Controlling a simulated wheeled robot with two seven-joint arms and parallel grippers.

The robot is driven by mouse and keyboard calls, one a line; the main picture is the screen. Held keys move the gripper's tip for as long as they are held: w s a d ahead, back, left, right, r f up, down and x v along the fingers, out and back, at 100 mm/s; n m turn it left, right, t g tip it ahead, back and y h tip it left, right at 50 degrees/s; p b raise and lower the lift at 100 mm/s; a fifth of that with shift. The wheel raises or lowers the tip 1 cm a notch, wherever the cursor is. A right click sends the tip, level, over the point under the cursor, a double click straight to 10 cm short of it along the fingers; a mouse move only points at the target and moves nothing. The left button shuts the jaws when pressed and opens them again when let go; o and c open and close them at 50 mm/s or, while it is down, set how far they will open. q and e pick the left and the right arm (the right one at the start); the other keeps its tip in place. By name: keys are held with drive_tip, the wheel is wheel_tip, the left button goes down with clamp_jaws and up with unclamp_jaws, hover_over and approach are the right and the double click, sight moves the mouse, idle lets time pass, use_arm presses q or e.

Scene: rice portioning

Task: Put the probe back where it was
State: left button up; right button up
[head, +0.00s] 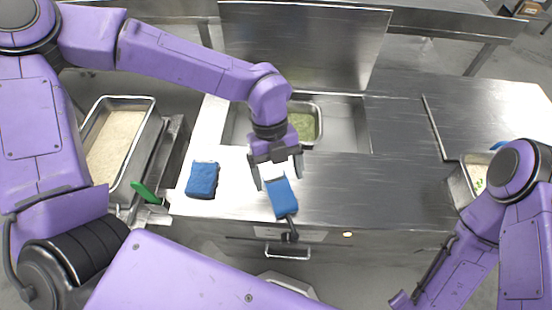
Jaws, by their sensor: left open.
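A blue device with a pale top and a dark stem, which looks like the probe (283,199), is at the front edge of the steel counter (350,190). Its stem reaches down over the edge to a dark fitting (292,235). My left gripper (276,178) points down at the pale upper end of the probe, with its fingers open on either side. I cannot tell whether they touch it. My right arm comes in at the lower right, and its gripper does not show.
A folded blue cloth (202,179) lies left of the probe. A pan of green food (318,122) sits in the counter well behind my left gripper. A rice pan (152,134) and a green-handled tool (145,192) are at left. The counter's right middle is clear.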

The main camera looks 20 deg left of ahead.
use_arm(q)
drive_tip(key=v, duration=0.6)
drive_tip(key=shift+b, duration=0.4)
idle(0.8)
